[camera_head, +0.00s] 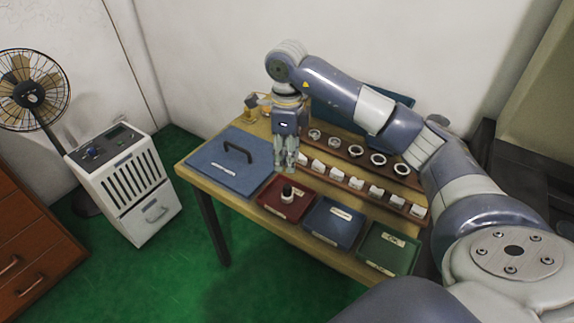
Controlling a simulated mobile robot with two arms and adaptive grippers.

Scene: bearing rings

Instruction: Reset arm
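My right gripper (286,167) points down above the wooden table, between the blue lid and the ring racks. Its fingers look close together. I cannot tell whether they are open or shut, and I see nothing held between them. My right arm comes in from the right and arches over the table. Several metal bearing rings (356,151) sit in a row on a wooden rack (335,144). Several white pieces (337,175) stand in a row in front of them. My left gripper is not in view.
A blue lid with a black handle (225,165) covers the table's left part. In front are a red tray (270,196) holding a black-and-white piece (287,194), a blue tray (333,222) and a green tray (389,248). A white cabinet (127,187) and fan (30,90) stand left.

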